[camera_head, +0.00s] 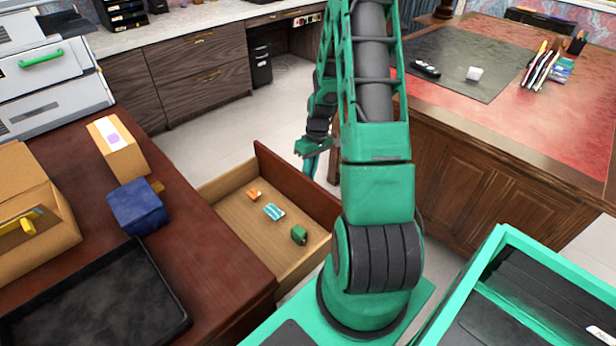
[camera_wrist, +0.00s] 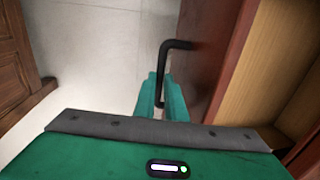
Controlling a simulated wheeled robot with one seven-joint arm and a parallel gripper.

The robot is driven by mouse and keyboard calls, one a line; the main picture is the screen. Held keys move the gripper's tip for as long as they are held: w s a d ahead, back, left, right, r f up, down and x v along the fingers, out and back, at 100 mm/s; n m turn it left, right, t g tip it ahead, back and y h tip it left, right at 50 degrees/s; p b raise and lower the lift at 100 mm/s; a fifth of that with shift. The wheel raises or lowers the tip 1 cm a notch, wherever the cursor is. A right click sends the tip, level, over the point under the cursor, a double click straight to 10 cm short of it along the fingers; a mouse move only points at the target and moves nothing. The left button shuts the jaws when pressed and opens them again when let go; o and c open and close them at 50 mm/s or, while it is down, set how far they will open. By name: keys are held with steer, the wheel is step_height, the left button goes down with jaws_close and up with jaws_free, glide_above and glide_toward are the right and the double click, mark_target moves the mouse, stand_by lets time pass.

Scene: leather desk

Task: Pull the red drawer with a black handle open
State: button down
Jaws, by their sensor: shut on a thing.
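The red-brown drawer (camera_head: 297,184) is pulled out from the dark red desk at the left in the head view, and its wooden interior shows. Inside lie a small orange item (camera_head: 253,194), a blue and white item (camera_head: 273,211) and a green item (camera_head: 299,235). The drawer front (camera_wrist: 213,62) and its black handle (camera_wrist: 164,66) show in the wrist view. My gripper (camera_wrist: 164,98) is shut on the handle, outside the drawer front. In the head view my gripper (camera_head: 312,160) is beside the drawer front; the handle is hidden there.
The desk top (camera_head: 215,262) bears a blue box (camera_head: 138,207), a cardboard carton (camera_head: 117,148) and a black tray (camera_head: 95,300). A second desk (camera_head: 500,170) stands to the right. Light floor (camera_head: 208,131) lies clear beyond the drawer.

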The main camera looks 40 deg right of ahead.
steer(key=c, duration=1.8)
jaws_free()
steer(key=shift+w, duration=0.1)
steer(key=shift+r, duration=0.1)
steer(key=r, duration=0.3)
steer(key=d+r, duration=0.1)
steer(key=r, duration=0.3)
steer(key=d+r, duration=0.1)
steer(key=r, duration=0.2)
steer(key=shift+r, duration=0.15)
